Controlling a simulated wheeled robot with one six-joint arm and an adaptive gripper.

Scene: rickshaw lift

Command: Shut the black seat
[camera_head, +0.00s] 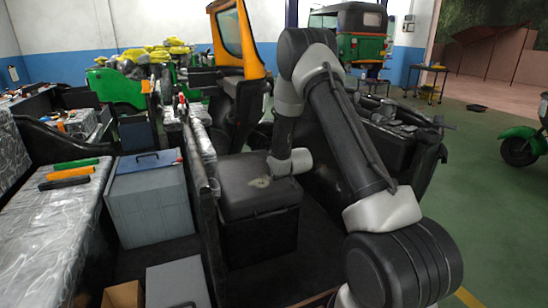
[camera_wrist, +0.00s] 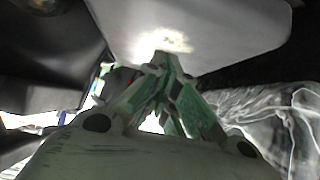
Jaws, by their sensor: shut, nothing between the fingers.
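The black seat (camera_head: 240,190) is a dark, padded lid with a pale patch on top, over a dark box (camera_head: 262,238) in the middle of the head view. It looks flat or nearly flat on the box; I cannot tell whether a thin gap is left. My arm arches over from the right, and its wrist comes down at the seat's back right. My gripper (camera_wrist: 165,80) shows in the wrist view with its green-grey fingers together and empty. Its tips are close to a pale, glaring surface; I cannot tell if they touch. In the head view the fingers are not clearly visible.
A grey-blue toolbox (camera_head: 150,205) and a wrapped bench (camera_head: 50,225) with coloured tools stand left. A dark vehicle part (camera_head: 385,140) stands behind my arm. A yellow-framed cab (camera_head: 240,45) rises behind the seat. Green floor (camera_head: 480,190) is free at right.

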